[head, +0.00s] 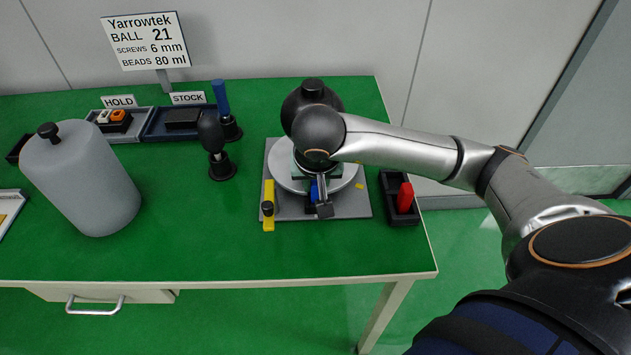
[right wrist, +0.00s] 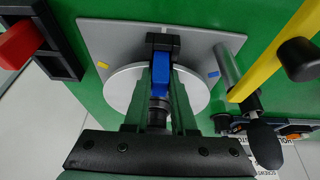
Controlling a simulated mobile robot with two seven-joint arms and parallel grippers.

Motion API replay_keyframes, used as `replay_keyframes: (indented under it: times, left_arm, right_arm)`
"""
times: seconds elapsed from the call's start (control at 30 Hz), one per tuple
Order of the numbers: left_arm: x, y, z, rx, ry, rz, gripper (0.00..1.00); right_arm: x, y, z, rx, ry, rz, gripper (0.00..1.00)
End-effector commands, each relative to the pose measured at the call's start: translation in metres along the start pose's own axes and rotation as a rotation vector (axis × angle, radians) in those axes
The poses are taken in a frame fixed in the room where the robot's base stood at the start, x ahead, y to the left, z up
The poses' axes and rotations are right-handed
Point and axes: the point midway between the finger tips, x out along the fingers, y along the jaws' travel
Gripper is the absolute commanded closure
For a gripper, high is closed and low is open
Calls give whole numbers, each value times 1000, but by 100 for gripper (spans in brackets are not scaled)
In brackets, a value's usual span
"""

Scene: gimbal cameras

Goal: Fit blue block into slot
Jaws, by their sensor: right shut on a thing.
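The blue block (head: 313,190) shows as a small patch below my right gripper (head: 316,178) in the head view. In the right wrist view the blue block (right wrist: 160,75) sits between the fingers of my right gripper (right wrist: 162,82), which is shut on it. A black holder (right wrist: 164,41) lies right at the block's far end, on the edge of a pale round disc (right wrist: 122,88). I cannot tell whether the block is inside the holder or only over it. The disc sits on a grey plate (head: 356,207). My left gripper is not in view.
A yellow bar (head: 269,190) with a black knob lies at the plate's left edge. A black tray (head: 405,220) with a red block (head: 405,197) stands to the right. Black-knobbed posts (head: 216,150) and a grey canister (head: 85,180) stand left. The front table is clear.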

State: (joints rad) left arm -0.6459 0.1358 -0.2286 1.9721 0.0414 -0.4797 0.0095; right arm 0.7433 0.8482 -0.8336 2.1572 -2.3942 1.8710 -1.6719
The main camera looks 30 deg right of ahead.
Motion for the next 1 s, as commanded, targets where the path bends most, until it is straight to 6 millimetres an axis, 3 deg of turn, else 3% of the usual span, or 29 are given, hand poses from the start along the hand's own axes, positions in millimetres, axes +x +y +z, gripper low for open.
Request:
replay_keyframes:
  times: [0.2, 0.23, 0.5, 0.87, 1.0]
  left_arm:
    - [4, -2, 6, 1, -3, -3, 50]
    - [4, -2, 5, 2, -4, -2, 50]
    - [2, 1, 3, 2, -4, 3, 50]
    - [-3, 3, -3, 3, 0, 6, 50]
    - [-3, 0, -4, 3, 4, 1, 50]
  right_arm:
    - [4, 0, 2, 1, 1, 0, 100]
    - [4, 0, 2, 1, 1, -1, 75]
    - [3, 0, 1, 1, 0, 0, 46]
    - [-3, 0, -1, 0, -2, 0, 46]
    - [-27, -2, -2, -1, 4, -6, 46]
